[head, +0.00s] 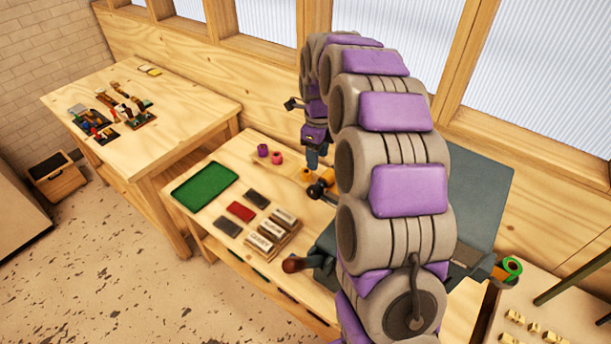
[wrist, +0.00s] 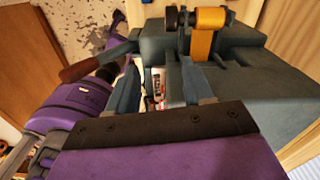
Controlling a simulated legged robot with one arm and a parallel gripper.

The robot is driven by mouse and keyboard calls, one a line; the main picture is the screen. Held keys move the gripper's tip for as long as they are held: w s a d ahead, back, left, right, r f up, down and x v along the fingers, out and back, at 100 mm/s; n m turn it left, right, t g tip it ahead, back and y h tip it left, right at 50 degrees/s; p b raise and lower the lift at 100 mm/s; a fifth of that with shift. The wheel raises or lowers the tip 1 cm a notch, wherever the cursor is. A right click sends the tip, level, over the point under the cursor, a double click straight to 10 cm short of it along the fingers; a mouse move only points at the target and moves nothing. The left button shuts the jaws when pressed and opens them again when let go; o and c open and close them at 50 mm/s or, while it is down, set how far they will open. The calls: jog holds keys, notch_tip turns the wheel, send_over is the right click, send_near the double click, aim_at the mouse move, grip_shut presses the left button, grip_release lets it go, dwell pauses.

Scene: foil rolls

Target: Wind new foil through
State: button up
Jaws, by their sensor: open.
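A grey-blue machine stands on the bench; its broad panel (head: 475,195) shows behind my arm in the head view, and its body (wrist: 245,85) fills the right of the wrist view. A gold foil roll (wrist: 211,17) sits on a dark spindle at its top, with a gold strip (wrist: 202,44) hanging down from it. My gripper (wrist: 160,72) is open, its fingers apart with nothing between them, just below the gold strip in the wrist view. In the head view my gripper (head: 312,160) points down beside yellow rolls (head: 305,174). My arm hides much of the machine.
Purple (head: 263,150) and pink (head: 277,158) rolls stand left of my gripper. A brown-handled lever (head: 294,264) sticks out left of the machine. Another table (head: 185,115) stands at left.

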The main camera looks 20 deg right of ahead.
jog(key=w+m, duration=0.2)
send_over(317, 188)
notch_tip(317, 188, down, 5)
jog(key=f+p, duration=0.1)
jog(key=f, duration=0.4)
jog(key=f+p, duration=0.1)
jog(key=f, duration=0.5)
jog(key=shift+a+f, duration=0.2)
jog(key=shift+f, duration=0.1)
jog(key=shift+d+f, duration=0.35)
jog(key=shift+f, duration=0.1)
jog(key=shift+a, duration=0.15)
